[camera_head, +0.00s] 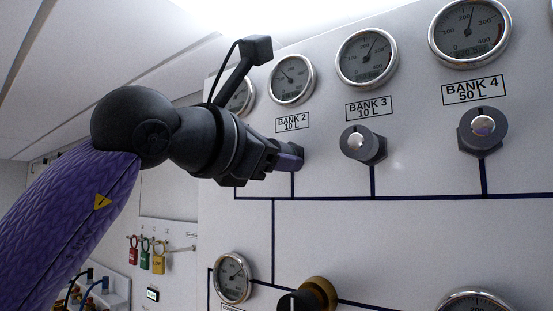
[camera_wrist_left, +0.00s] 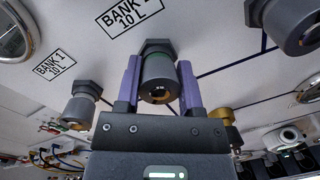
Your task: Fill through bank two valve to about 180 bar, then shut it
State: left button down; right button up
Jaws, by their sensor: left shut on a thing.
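The bank two valve (camera_wrist_left: 158,72) is a dark grey knob with a green ring, seen in the left wrist view. My left gripper (camera_wrist_left: 160,88) has its purple fingers on both sides of the knob, shut on it. In the head view the left gripper (camera_head: 290,156) reaches the valve below the BANK 2 label (camera_head: 292,123) and mostly hides it. The bank two gauge (camera_head: 291,79) has its needle pointing to the upper left; its figures are too small to read surely. My right gripper is not in view.
Bank three valve (camera_head: 362,144) and bank four valve (camera_head: 482,130) stick out to the right, each under its own gauge. A brass-and-black knob (camera_head: 310,296) sits at the bottom. Coloured padlocks (camera_head: 145,255) hang at the left. Dark lines join the valves on the white panel (camera_head: 410,240).

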pick_arm(q)
jog(key=shift+n+b, duration=1.1)
jog(key=shift+n, duration=1.2)
jog(key=shift+r, duration=0.1)
jog(key=shift+c, duration=1.2)
grip_release()
jog(key=b+v, duration=0.4)
jog(key=v, duration=0.6)
jog(key=shift+b, duration=0.35)
